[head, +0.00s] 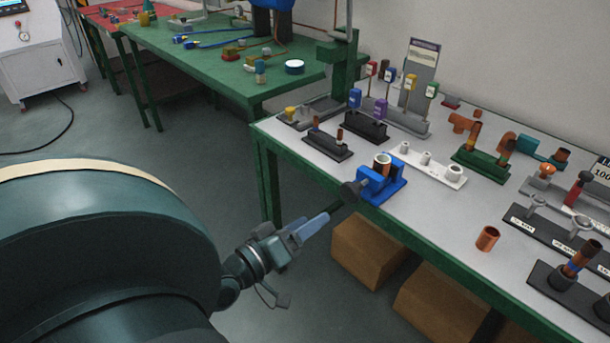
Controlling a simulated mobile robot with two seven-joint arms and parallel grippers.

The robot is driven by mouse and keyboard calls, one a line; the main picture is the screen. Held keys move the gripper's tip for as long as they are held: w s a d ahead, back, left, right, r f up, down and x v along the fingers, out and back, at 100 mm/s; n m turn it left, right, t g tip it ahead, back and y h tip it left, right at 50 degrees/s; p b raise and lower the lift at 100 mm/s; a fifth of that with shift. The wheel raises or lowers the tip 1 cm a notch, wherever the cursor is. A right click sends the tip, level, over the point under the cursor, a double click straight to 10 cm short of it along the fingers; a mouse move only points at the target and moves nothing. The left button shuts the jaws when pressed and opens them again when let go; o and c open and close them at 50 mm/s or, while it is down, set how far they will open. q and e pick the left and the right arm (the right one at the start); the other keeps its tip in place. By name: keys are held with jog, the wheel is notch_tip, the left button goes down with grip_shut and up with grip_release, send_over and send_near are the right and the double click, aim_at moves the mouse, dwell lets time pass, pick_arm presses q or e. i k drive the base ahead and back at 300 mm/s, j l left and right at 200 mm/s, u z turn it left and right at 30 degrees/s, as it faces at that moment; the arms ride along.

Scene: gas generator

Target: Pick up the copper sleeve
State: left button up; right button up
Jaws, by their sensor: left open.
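A copper sleeve (488,238), a short open tube, stands upright on the grey tabletop near its front edge, right of centre. Another copper-coloured ring or tube (382,164) sits in a blue vise (379,184) at the front edge. My left gripper (327,219) is in front of the table, left of the blue vise and well apart from the standing sleeve. It is open, with nothing visible in it, though its fingertips are dark and hard to make out. My right gripper is not in view.
The grey table (430,222) has bare room around the standing sleeve. A green holder (481,165) with copper parts, a white strip (432,171) and black labelled stands (560,235) lie behind and right. Cardboard boxes (368,250) sit underneath. A green table (215,65) stands behind.

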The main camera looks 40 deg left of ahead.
aim_at(381, 168)
jog(key=k+j, duration=0.1)
jog(key=k, duration=0.9)
